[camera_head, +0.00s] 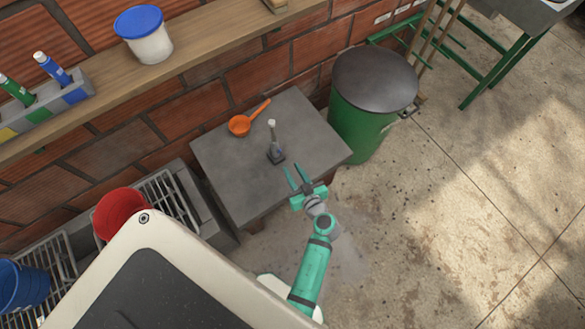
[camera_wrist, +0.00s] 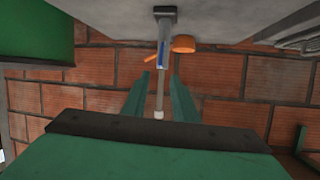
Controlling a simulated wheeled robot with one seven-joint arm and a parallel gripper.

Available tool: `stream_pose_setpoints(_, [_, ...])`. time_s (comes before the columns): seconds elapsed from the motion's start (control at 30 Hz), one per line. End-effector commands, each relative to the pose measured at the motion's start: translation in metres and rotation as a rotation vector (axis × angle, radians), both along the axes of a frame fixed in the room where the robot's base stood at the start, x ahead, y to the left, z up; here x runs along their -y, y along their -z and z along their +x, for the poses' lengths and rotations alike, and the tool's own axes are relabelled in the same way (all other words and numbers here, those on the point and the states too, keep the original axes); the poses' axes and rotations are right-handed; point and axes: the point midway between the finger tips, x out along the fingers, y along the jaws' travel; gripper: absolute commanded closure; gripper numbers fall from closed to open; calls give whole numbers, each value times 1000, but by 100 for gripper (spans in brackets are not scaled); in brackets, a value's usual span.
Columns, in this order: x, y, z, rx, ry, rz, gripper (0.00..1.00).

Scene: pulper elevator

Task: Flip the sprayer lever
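The sprayer lever (camera_head: 272,132) is a thin grey rod with a white tip on a small dark base (camera_head: 276,155). It stands roughly upright on the grey table. My gripper (camera_head: 291,170) is open and empty, near the table's front edge and apart from the lever. In the wrist view, which looks upside down, the lever (camera_wrist: 160,92) appears between the two green fingers of my gripper (camera_wrist: 160,78), with its white tip towards the palm. I cannot tell the exact depth between them.
An orange ladle (camera_head: 240,125) lies on the grey table (camera_head: 225,165) behind and left of the lever. A green bin with a dark lid (camera_head: 372,80) stands to the table's right. A brick wall and wooden shelf (camera_head: 205,50) are behind. Open floor (camera_head: 450,220) lies to the right.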

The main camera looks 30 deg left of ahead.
Motion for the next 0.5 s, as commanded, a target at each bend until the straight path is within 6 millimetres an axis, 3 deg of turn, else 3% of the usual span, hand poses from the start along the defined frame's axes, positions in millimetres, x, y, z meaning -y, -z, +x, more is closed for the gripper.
stream_pose_setpoints(0.17, [-12,1,-13,10,-40,38,74])
stream_pose_setpoints(0.5, [-40,1,-58,84,-150,221,74])
